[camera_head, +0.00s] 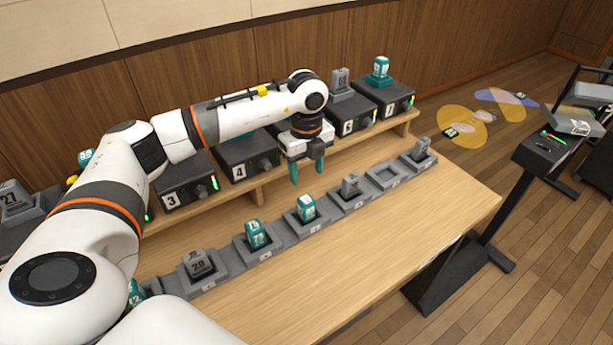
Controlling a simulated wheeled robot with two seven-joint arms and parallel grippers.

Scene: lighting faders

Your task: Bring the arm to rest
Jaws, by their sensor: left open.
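My left arm comes in from the left and reaches across the table. Its gripper (307,172) points down with two teal fingers apart and nothing between them. It hangs in front of the row of black numbered boxes, near the box marked 4 (240,170) and the one marked 6 (349,128), above and behind the grey row of trays (289,236). My right gripper is not in view. The arm hides part of the boxes and the left end of the table.
Teal blocks (306,208) and grey blocks (197,264) stand in several trays; one tray (383,175) is empty. A teal block (380,69) tops box 7 (386,101). The front table top (330,275) is clear. A black stand (470,235) is at right.

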